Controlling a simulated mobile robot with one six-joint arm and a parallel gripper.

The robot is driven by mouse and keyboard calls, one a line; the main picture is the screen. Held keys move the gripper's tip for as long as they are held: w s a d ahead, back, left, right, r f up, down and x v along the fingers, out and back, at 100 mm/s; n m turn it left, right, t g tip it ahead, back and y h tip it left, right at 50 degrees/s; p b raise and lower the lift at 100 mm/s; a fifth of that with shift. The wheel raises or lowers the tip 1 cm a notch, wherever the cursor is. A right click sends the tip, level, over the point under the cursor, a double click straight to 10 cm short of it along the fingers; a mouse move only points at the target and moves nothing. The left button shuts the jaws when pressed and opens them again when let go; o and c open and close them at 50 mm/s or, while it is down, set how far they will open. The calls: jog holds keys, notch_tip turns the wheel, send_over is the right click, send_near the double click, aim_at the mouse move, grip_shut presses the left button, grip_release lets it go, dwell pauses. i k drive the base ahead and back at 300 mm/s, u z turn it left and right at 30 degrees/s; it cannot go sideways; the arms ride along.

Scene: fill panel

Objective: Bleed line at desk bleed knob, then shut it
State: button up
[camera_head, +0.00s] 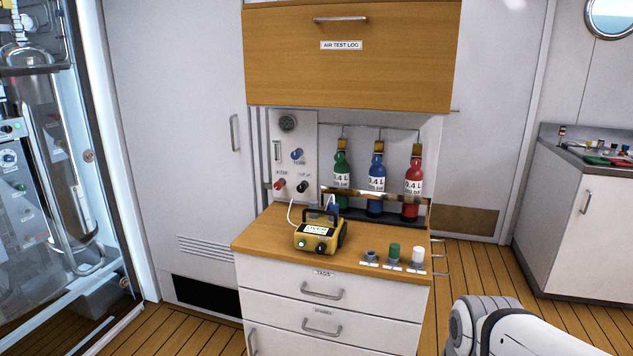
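A pale fill panel (283,125) stands upright at the back left of the wooden desk top (262,238). It carries a round gauge (288,123), a blue knob (297,154), a red knob (279,184) and a black knob (302,187). Their labels are too small to read, so I cannot tell which is the bleed knob or how any is set. A yellow device (313,238) with a black handle sits on the desk, with a white hose running up towards the panel. My white arm shows at the lower right, but my gripper is out of view.
Green (342,165), blue (377,172) and red (413,180) bottles stand behind a rail. Small knob-like pieces, including a green one (393,252), line the desk's front right. A wooden cabinet (345,60) overhangs the desk. Wooden floor (470,270) is clear to the right.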

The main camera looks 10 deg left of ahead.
aim_at(278, 186)
jog(key=u, duration=0.2)
jog(key=i, duration=0.95)
jog(key=u, duration=0.15)
